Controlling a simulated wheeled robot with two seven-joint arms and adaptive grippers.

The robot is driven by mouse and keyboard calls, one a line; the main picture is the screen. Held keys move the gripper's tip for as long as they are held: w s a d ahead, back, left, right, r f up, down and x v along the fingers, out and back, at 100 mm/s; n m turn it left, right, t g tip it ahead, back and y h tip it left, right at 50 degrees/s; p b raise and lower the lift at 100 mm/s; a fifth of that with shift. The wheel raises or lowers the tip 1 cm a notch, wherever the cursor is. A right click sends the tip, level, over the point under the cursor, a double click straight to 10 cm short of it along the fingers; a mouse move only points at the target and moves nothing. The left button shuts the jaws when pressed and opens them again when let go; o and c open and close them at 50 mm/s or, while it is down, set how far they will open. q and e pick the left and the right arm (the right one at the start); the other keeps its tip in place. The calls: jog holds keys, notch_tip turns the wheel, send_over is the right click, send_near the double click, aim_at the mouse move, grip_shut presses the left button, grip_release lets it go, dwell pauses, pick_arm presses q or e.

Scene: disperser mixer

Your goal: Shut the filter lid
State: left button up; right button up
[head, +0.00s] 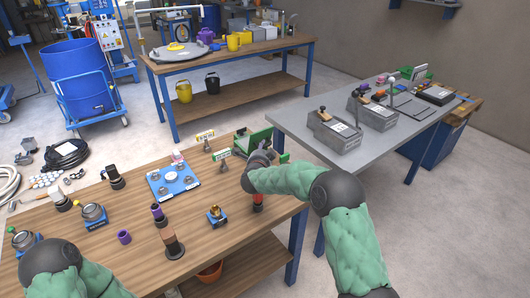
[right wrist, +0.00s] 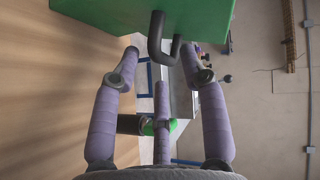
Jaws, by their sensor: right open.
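A green block-like unit (head: 254,138), which seems to be the filter, stands at the far right corner of the wooden table, partly hidden by my right gripper (head: 262,157). In the right wrist view, a large green part (right wrist: 105,16) fills the top, and a black hooked handle (right wrist: 156,40) sticks out from it. My right gripper (right wrist: 160,62) is open, its lilac fingers spread on either side of the handle. I cannot tell whether they touch it. Whether the green part is the lid, and how far it is open, is unclear. My left gripper is out of view.
The wooden table (head: 140,208) carries a blue plate (head: 174,182), small sign stands (head: 222,158) and a red-based item (head: 258,200) below my right arm. A grey table (head: 290,122) with grey boxes (head: 334,132) stands close on the right.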

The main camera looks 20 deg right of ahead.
jog(key=shift+x, duration=0.95)
grip_shut()
